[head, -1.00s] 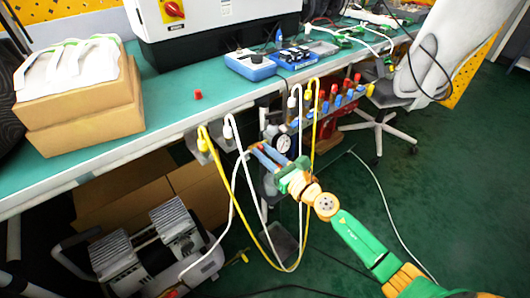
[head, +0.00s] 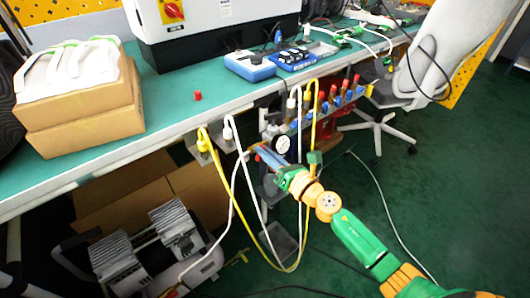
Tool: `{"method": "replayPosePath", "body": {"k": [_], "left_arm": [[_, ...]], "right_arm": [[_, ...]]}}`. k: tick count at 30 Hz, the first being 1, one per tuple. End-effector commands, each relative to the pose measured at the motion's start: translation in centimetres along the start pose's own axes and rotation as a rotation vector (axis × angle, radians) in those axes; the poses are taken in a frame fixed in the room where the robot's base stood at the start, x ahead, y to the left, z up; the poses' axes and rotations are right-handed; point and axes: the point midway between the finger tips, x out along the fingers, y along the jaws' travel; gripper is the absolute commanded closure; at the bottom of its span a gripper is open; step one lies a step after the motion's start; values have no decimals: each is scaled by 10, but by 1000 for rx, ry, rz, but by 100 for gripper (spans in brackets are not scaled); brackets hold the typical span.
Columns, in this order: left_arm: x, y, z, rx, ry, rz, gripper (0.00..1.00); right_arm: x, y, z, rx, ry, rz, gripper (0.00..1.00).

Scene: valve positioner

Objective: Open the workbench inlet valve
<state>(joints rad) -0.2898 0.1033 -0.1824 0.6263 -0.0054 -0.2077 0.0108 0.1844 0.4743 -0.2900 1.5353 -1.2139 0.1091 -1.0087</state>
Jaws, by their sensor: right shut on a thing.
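My right gripper (head: 260,153) reaches up from the lower right to just under the front edge of the workbench (head: 170,137). Its fingers point up and left, beside a round white pressure gauge (head: 281,144). It is shut on a small part at the inlet valve under the bench edge. The valve and its handle are mostly hidden by the fingers, so I cannot tell the handle's angle. My left gripper is not in view.
White and yellow hoses (head: 219,166) hang in loops around my right gripper. A manifold with several red and blue valves (head: 335,102) is to the right. A compressor (head: 160,250) stands on the floor below. A chair (head: 440,55) is at the right.

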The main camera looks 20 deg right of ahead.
Motion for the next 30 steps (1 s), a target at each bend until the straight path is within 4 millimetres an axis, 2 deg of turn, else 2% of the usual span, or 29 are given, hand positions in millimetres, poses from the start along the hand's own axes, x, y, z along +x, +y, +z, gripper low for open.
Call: {"method": "replayPosePath", "body": {"k": [30], "left_arm": [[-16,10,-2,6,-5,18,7]], "right_arm": [[0,-10,-5,933,1,-2,100]]}}
